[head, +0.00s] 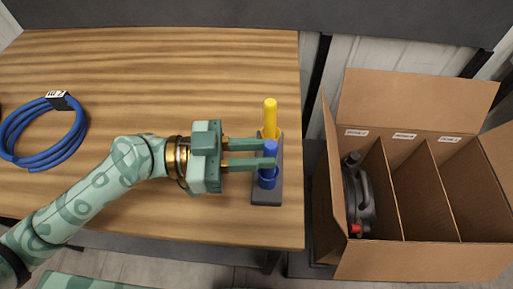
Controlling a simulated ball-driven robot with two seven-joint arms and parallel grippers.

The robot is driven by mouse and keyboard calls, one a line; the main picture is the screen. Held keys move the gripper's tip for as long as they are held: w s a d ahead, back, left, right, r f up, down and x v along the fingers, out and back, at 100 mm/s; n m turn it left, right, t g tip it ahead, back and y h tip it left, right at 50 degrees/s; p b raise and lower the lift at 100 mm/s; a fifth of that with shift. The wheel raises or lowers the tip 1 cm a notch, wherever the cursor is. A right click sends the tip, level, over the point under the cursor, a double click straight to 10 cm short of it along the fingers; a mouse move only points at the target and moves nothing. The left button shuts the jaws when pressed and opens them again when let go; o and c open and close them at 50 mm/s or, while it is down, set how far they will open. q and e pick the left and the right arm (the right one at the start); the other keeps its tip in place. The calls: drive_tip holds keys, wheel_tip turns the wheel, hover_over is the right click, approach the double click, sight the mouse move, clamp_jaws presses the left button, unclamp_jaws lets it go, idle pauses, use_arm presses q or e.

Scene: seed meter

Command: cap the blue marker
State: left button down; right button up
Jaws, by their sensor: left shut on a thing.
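A dark grey stand (267,198) sits at the right edge of the wooden table. A blue marker (267,180) stands upright in its near end. My left gripper (270,154) reaches in from the left and is shut on a blue cap (270,147) in line with the marker. One finger hides the place where cap and marker would meet, so I cannot tell whether they touch. A yellow marker (270,107) stands upright in the far end of the stand. My right gripper is not in view.
A coiled blue cable (77,133) with a tag lies on the left of the table (150,75). Right of the table stands an open cardboard box (425,262) with dividers. A dark object with a red part (361,200) is in its left compartment. The table's back is clear.

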use_arm(q)
drive_tip(key=c, duration=1.2)
unclamp_jaws()
drive_tip(key=shift+a+f, duration=0.1)
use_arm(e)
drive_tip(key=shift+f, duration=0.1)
use_arm(q)
drive_tip(key=a, duration=0.5)
drive_tip(key=s+a+b, duration=0.1)
drive_tip(key=a, duration=0.4)
drive_tip(key=s+a+b, duration=0.1)
drive_tip(key=a, duration=0.5)
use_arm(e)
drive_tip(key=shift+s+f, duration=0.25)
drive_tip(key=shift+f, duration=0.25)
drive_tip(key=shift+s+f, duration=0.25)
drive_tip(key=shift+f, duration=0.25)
